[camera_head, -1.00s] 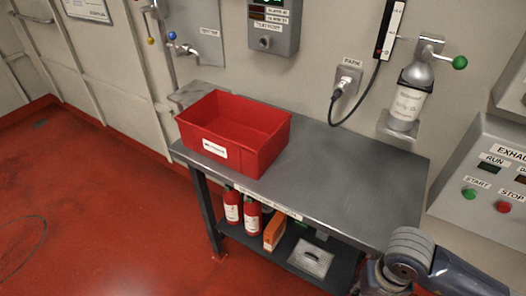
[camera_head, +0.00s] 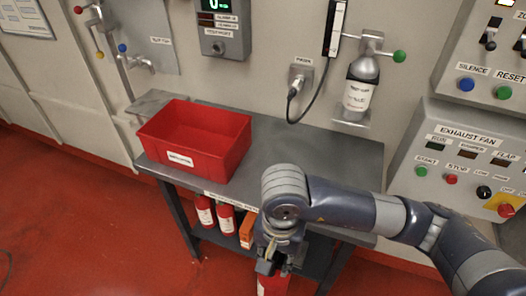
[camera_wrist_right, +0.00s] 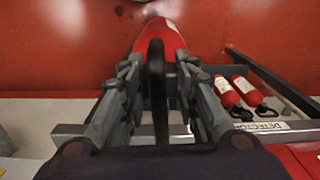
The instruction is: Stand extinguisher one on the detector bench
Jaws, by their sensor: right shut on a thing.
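My right gripper (camera_head: 270,262) is in front of the detector bench (camera_head: 318,160), below the level of its grey top. It is shut on a red extinguisher (camera_head: 272,286), which is mostly hidden by the gripper and the frame's lower edge. In the right wrist view the red body (camera_wrist_right: 155,36) shows beyond the fingers (camera_wrist_right: 154,85), with a black part between them. The bench's front edge label reads "DETECTOR" in that view. My left gripper is not in view.
A red bin (camera_head: 200,145) stands on the bench's left half; the top to its right is largely clear. Two more red extinguishers (camera_head: 205,212) (camera_head: 226,217) and an orange box (camera_head: 247,230) are on the lower shelf. A grey cylinder (camera_head: 361,85) hangs on the wall behind.

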